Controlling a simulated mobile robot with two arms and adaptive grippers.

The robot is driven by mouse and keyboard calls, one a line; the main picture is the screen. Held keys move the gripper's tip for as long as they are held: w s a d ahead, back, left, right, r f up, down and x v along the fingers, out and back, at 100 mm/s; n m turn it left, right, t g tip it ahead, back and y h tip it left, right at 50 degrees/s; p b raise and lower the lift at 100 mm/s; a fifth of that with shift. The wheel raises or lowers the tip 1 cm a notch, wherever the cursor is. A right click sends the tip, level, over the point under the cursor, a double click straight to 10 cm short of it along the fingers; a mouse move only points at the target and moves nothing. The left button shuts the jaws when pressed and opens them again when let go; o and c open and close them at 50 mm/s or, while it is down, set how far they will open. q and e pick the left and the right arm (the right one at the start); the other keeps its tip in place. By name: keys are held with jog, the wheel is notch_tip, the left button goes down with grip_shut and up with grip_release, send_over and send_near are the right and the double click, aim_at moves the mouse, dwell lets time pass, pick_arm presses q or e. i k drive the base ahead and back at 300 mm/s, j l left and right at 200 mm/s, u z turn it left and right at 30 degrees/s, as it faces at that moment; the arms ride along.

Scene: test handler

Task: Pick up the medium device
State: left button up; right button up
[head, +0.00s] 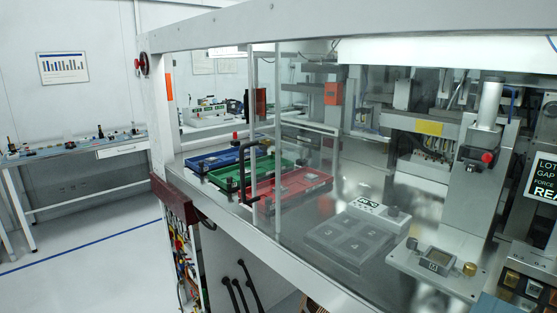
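Neither of my grippers is in view. Three shallow trays stand in a row on the machine's metal deck behind a clear panel: a blue tray (212,161), a green tray (232,176) and a red tray (318,184). Small grey pieces lie in them, too small to tell apart. A grey block (352,262) with several square numbered pockets lies right of the trays. I cannot tell which piece, if any, is the medium device.
The machine's white frame (200,30) and clear door with a black handle (262,203) stand before the trays. A side bench (70,153) stands at the left wall. The floor at left is clear.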

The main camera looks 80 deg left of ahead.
aim_at(211, 160)
jog(key=u, duration=1.45)
